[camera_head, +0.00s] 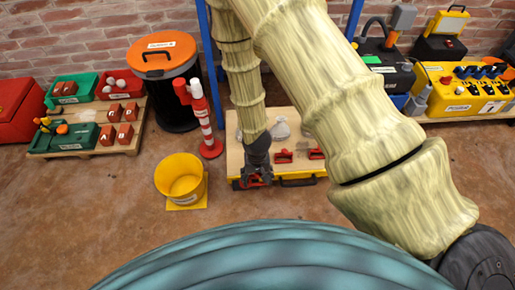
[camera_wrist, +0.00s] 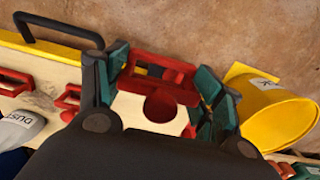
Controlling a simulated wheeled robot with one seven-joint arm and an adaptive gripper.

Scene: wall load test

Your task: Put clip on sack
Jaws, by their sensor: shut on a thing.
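My gripper (camera_head: 256,172) is at the front left of a wooden board (camera_head: 236,158). In the wrist view my gripper (camera_wrist: 163,85) has its dark green finger pads on both sides of a red clip (camera_wrist: 157,68) and is shut on it. This red clip also shows low by the fingers in the head view (camera_head: 254,181). Whether it touches the board is unclear. A grey sack (camera_head: 280,129) stands toward the back of the board. A grey sack marked DUST (camera_wrist: 18,130) shows at the left of the wrist view. Other red clips (camera_head: 283,156) (camera_head: 316,153) lie on the board.
A yellow bucket (camera_head: 181,178) stands left of the board. A red-and-white post (camera_head: 204,120) and a black bin with an orange lid (camera_head: 166,80) stand behind it. The board's case has a black handle (camera_head: 297,182) at its front. The floor in front is clear.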

